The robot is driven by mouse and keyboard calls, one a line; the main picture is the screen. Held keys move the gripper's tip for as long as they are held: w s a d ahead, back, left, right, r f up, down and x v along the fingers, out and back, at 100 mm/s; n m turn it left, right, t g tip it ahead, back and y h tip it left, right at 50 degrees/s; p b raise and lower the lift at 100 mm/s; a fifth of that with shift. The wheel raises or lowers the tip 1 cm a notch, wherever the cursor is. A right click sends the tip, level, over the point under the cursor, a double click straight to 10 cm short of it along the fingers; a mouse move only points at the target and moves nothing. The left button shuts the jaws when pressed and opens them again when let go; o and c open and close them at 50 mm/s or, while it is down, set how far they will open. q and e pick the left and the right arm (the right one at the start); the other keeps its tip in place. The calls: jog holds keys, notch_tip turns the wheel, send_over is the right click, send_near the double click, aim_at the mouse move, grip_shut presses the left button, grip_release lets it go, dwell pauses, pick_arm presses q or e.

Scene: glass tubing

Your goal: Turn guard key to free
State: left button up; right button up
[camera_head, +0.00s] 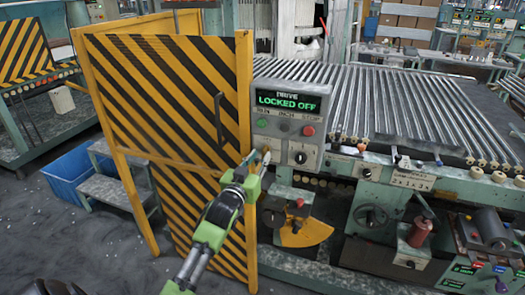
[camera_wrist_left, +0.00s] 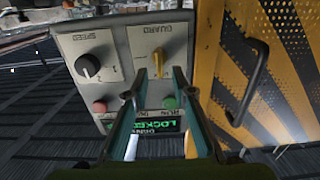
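The yellow guard key (camera_wrist_left: 158,62) sits upright in a pale plate labelled GUARD (camera_wrist_left: 155,45) in the left wrist view, which shows the panel upside down. My left gripper (camera_wrist_left: 160,74) is open, with its two fingertips apart on either side of the key; I cannot tell whether they touch it. In the head view my left gripper (camera_head: 259,159) reaches up to the lower left of the control box (camera_head: 309,133), and the key is mostly hidden there. The box's display (camera_head: 288,102) reads LOCKED OFF in green. My right gripper is not in view.
A yellow-black striped guard door (camera_head: 175,95) with a dark handle (camera_head: 219,107) stands close left of the gripper. A black SPEED knob (camera_wrist_left: 88,66) and a red button (camera_head: 308,131) are nearby. The roller conveyor (camera_head: 400,100) extends right. A blue bin (camera_head: 75,175) lies left.

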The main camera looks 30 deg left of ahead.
aim_at(263, 153)
pick_arm(q)
jog(key=shift+x, duration=1.7)
grip_shut()
